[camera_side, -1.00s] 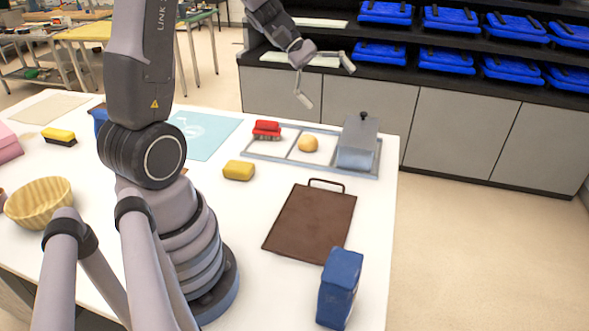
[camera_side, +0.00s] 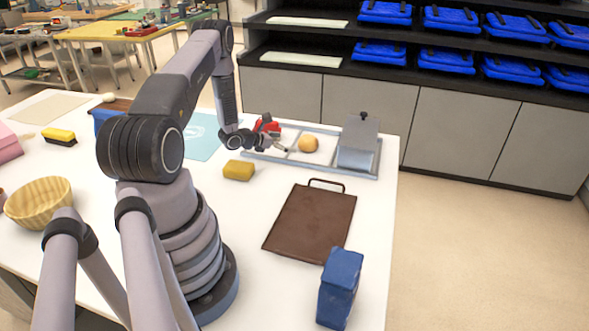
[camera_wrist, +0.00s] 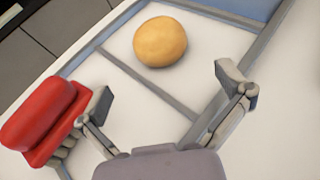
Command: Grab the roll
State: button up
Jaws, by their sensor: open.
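The roll (camera_side: 308,144) is a round golden bun. It lies in the middle section of a grey-framed tray (camera_side: 262,159) on the white table. In the wrist view the roll (camera_wrist: 160,42) is at the upper middle, beyond my fingertips and apart from them. My gripper (camera_wrist: 168,95) is open with nothing between its fingers. In the side view my gripper (camera_side: 278,140) is low over the left section of the tray, to the left of the roll.
A red brush (camera_wrist: 42,120) is close beside my left finger in the wrist view. A metal box with a knobbed lid (camera_side: 358,143) stands right of the roll. A yellow sponge (camera_side: 239,170), brown board (camera_side: 312,222) and blue carton (camera_side: 340,287) are nearer.

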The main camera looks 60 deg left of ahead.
aim_at(302, 142)
jog(key=x, duration=0.8)
jog(key=shift+w, duration=0.4)
jog(key=c, duration=1.1)
jog(key=shift+r, duration=0.1)
